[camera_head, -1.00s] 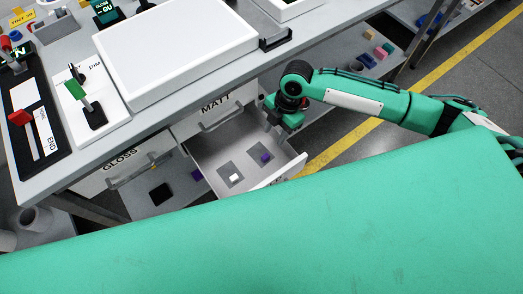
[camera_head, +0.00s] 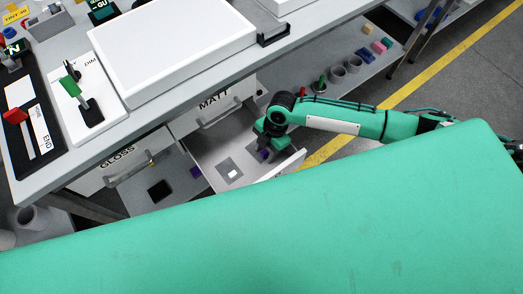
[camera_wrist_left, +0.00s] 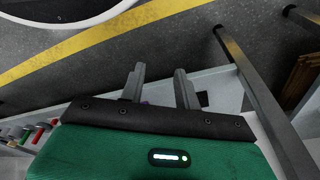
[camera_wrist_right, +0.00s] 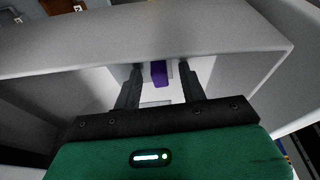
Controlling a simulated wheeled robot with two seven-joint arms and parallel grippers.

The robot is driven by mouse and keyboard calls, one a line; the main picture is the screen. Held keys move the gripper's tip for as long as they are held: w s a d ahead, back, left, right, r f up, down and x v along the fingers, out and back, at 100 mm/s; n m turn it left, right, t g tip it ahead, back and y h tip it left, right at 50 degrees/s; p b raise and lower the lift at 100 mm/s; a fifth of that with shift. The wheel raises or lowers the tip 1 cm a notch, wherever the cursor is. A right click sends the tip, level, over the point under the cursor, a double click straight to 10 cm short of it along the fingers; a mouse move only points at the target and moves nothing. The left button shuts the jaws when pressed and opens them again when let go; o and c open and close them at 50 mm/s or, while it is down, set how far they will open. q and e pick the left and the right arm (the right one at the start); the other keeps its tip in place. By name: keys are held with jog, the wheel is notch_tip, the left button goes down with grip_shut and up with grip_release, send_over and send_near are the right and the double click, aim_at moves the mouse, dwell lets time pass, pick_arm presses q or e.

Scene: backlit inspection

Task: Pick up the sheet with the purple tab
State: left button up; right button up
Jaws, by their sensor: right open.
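The purple tab (camera_head: 264,154) shows in the open drawer (camera_head: 206,152) in the head view, just under my right gripper (camera_head: 268,147). Its sheet is mostly hidden by the gripper. In the right wrist view the purple tab (camera_wrist_right: 159,74) stands between the two spread fingers of my right gripper (camera_wrist_right: 160,86), with nothing gripped. A second, grey sheet with a white tab (camera_head: 232,173) lies to its left in the drawer. My left gripper (camera_wrist_left: 160,90) shows in the left wrist view with its fingers apart and empty; it is not seen in the head view.
The drawer front wall (camera_wrist_right: 150,32) stands close beyond the right fingers. A closed GLOSS drawer (camera_head: 115,167) is at left. A white panel (camera_head: 170,45) lies on the bench above. Another purple item (camera_head: 196,172) and a black square (camera_head: 160,190) sit lower, outside the drawer.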

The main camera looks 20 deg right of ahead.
grip_shut()
jog(key=shift+r, duration=0.1)
